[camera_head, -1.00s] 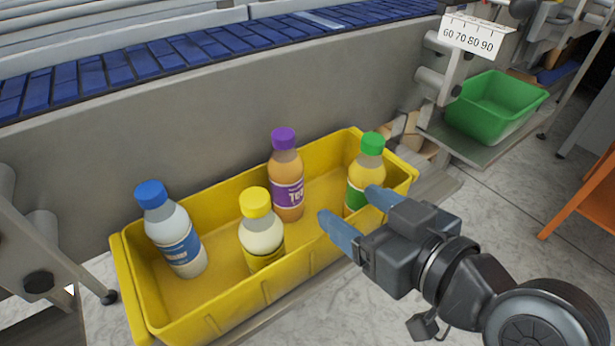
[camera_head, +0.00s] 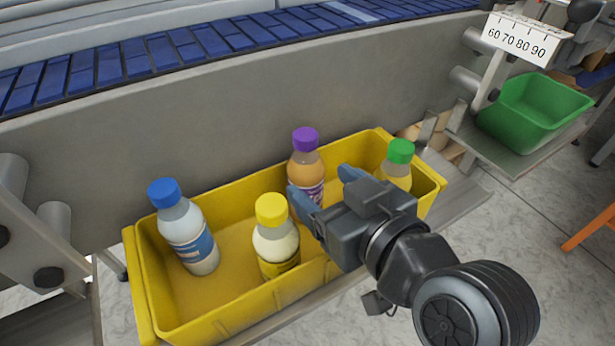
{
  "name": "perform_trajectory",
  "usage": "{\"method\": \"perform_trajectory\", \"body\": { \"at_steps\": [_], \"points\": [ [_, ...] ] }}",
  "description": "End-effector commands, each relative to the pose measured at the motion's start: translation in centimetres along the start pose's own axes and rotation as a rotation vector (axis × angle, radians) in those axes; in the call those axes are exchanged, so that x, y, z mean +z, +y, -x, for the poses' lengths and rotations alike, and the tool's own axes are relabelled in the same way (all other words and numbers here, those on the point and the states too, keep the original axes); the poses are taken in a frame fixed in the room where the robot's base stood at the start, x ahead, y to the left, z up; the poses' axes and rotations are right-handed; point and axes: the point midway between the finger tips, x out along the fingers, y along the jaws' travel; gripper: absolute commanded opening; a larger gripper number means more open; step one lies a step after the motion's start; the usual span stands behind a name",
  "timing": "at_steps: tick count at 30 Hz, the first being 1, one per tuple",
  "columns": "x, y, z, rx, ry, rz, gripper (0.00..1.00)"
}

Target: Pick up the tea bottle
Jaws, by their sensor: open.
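The tea bottle (camera_head: 308,170) has a purple cap, orange-brown contents and a purple label. It stands upright in the yellow crate (camera_head: 162,329), near its back wall. My gripper (camera_head: 321,187) is open, its two blue fingers pointing toward the tea bottle. One finger lies just in front of the bottle's lower left and the other to its right. The fingers cover part of the label. I cannot tell whether they touch the bottle.
In the crate, a blue-capped bottle (camera_head: 186,232) stands at left and a yellow-capped bottle (camera_head: 275,240) in front of the tea bottle. A green-capped bottle (camera_head: 399,165) is right, partly behind my gripper. A conveyor (camera_head: 180,55) runs behind. A green bin (camera_head: 530,112) sits at right.

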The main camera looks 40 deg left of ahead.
Motion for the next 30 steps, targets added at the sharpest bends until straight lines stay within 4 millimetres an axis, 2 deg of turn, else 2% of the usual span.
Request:
{"method": "perform_trajectory", "body": {
  "at_steps": [9,19,30],
  "points": [
    [0.1,0.3,-4.2,-0.002,-0.001,0.000,0.71],
    [0.2,0.3,-4.9,0.000,0.000,0.000,0.71],
    [0.2,0.3,-4.8,0.000,0.000,0.000,0.36]
  ]
}}
